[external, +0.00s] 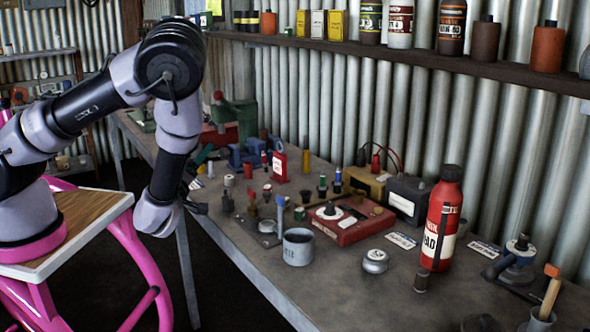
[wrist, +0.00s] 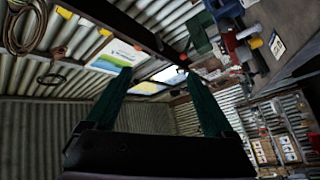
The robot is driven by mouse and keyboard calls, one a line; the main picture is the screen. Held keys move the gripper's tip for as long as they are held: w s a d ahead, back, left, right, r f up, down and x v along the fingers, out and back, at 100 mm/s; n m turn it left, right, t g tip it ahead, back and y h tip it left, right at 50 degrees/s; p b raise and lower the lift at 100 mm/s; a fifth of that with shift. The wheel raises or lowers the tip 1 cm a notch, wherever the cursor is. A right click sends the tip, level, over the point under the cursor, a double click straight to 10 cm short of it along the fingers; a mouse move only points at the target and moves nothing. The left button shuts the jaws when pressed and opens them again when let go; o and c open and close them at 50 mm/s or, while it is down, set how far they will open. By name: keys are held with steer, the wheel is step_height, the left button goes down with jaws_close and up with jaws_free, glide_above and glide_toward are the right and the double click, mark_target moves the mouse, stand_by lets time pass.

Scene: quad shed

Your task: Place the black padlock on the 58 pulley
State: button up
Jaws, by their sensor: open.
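My gripper (external: 192,207) hangs at the left, by the front edge of the workbench (external: 240,262); its dark fingers are small in the external view. In the wrist view my gripper (wrist: 158,78) shows two green fingers wide apart with nothing between them. I cannot single out the black padlock; several small dark items stand on the bench, too small to name. No number 58 is readable. A grey round lidded thing (external: 375,262) lies on the bench front; I cannot tell whether it is the pulley.
A grey mug (external: 298,247), a red device with a white disc (external: 352,224), a tall red bottle (external: 441,219) and a dark battery-like box (external: 408,198) crowd the bench. A hammer (external: 547,294) stands in a holder at right. The front left bench strip is clear.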

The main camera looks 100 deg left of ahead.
steer(key=s+d+r+n+g+h, duration=0.3)
steer(key=d+r+n+g+h, duration=0.15)
steer(key=n, duration=0.85)
steer(key=s+d+r+n+g+h, duration=0.3)
steer(key=d+r+n+h, duration=0.25)
steer(key=n, duration=0.85)
steer(key=w+d+r+n+t+h, duration=0.1)
steer(key=d+r+n+t+h, duration=0.2)
steer(key=d, duration=0.5)
steer(key=w+d+r+n+t+h, duration=0.2)
steer(key=d+r+n+t, duration=0.3)
steer(key=d+n, duration=0.3)
steer(key=shift+w+r+t+h, duration=0.15)
steer(key=shift+r+t+h, duration=0.35)
steer(key=shift+h, duration=0.3)
steer(key=shift+o, duration=0.2)
steer(key=d+r+n+t+h, duration=0.2)
steer(key=d+r+n+t, duration=0.1)
steer(key=d+r, duration=0.3)
steer(key=shift+t, duration=0.65)
steer(key=shift+d, duration=0.1)
steer(key=shift+f, duration=0.1)
